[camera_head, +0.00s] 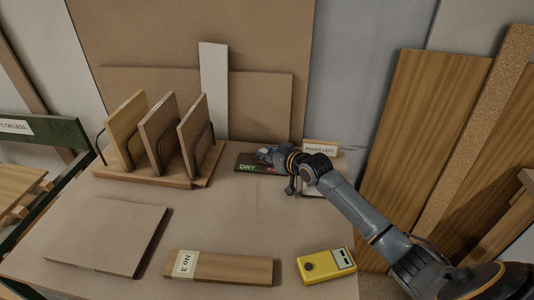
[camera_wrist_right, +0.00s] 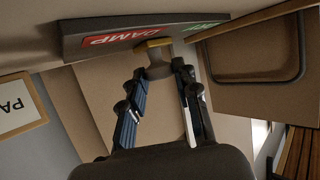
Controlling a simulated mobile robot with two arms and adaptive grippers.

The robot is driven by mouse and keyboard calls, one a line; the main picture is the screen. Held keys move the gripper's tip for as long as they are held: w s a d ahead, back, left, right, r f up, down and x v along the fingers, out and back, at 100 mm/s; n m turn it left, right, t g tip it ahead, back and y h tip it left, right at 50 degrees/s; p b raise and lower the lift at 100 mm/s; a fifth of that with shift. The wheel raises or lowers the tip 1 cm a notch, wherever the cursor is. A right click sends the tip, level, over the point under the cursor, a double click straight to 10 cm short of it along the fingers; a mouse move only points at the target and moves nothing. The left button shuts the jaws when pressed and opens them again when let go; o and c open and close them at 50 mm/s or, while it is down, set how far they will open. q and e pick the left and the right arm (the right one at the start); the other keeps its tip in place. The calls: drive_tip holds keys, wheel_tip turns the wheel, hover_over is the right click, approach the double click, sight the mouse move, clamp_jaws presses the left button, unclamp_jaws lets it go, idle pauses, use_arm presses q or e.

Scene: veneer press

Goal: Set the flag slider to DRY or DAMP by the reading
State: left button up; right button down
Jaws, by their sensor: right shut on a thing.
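The flag board (camera_head: 245,167), dark with a green DRY field and a partly hidden red field, lies at the back of the table. In the right wrist view the board (camera_wrist_right: 72,47) shows the red DAMP field and part of the green field. The slider knob (camera_wrist_right: 158,62), grey with a yellow piece, sits between the two fields. My right gripper (camera_head: 268,156) is shut on this knob; its fingers flank it in the wrist view (camera_wrist_right: 158,78). The yellow meter (camera_head: 316,269) lies at the front right; its reading is too small to read. My left gripper is out of view.
A wooden board labelled No 3 (camera_head: 235,269) lies left of the meter. A rack (camera_head: 205,178) with upright panels stands back left, and a flat panel (camera_head: 105,238) lies front left. A small sign (camera_head: 320,147) stands behind my right arm. The table's middle is clear.

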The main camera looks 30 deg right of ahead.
sight(254, 163)
drive_tip(key=w+a, duration=0.2)
drive_tip(key=a, duration=0.1)
drive_tip(key=shift+w+a, duration=0.25)
drive_tip(key=shift+w, duration=0.05)
drive_tip(key=c, duration=1.3)
unclamp_jaws()
drive_tip(key=shift+o, duration=1.4)
drive_tip(key=shift+w+a, duration=0.1)
drive_tip(key=shift+a, duration=0.05)
drive_tip(key=v, duration=1.2)
drive_tip(key=shift+f, duration=0.1)
drive_tip(key=shift+f, duration=0.1)
